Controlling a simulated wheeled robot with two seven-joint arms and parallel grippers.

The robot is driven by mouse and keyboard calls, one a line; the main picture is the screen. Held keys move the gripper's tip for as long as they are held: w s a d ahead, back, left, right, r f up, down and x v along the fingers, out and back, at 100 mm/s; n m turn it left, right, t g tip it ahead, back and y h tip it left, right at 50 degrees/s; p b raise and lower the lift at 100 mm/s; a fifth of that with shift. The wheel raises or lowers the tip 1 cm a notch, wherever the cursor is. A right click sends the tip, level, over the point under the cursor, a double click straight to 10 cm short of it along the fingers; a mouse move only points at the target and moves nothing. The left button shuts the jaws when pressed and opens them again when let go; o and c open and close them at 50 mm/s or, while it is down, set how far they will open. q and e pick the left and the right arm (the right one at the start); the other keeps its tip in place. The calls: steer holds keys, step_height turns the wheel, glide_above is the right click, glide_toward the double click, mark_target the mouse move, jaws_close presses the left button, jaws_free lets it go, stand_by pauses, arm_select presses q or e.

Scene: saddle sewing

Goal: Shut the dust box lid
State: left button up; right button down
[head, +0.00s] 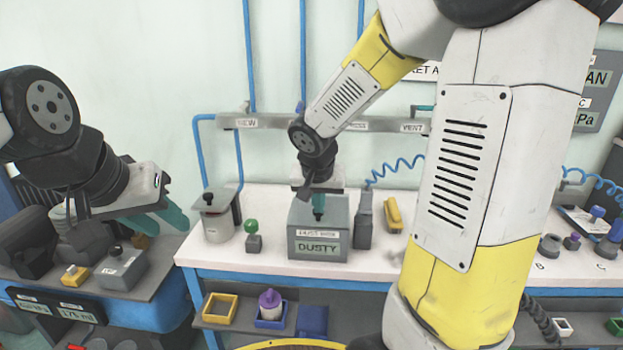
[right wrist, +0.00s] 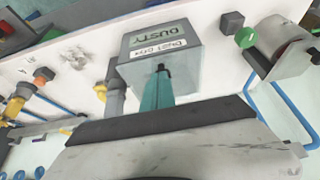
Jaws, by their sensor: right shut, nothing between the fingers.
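The dust box (head: 304,247) is a grey box labelled "DUSTY" on the white bench. It also shows in the right wrist view (right wrist: 190,52). Its grey top looks covered by the lid (right wrist: 140,72); I cannot tell whether the lid is fully seated. My right gripper (head: 318,212) points down over the box top, its teal fingers together and empty. In the right wrist view its fingertips (right wrist: 160,78) are at a small black knob on the lid; whether they touch it is unclear. My left gripper (head: 164,220) is off to the left, over the grey side table, fingers apart and empty.
A jar (head: 217,222) and a green-knobbed block (head: 253,240) stand left of the box. A dark grey upright block (head: 363,228) and a yellow tool (head: 393,214) stand close on its right. A pipe rail (head: 260,121) runs behind. My right arm covers much of the bench's right side.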

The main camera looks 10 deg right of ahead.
steer(key=s+r+n+y, duration=0.1)
steer(key=s+r+n, duration=0.1)
steer(key=s+r, duration=0.3)
steer(key=s+r+n+t+y, duration=0.1)
steer(key=s+r, duration=0.5)
steer(key=s, duration=0.7)
steer(key=shift+s+d+r+n+y, duration=0.2)
steer(key=shift+s+r+n+y, duration=0.15)
steer(key=shift+y, duration=0.45)
steer(key=shift+d, duration=0.1)
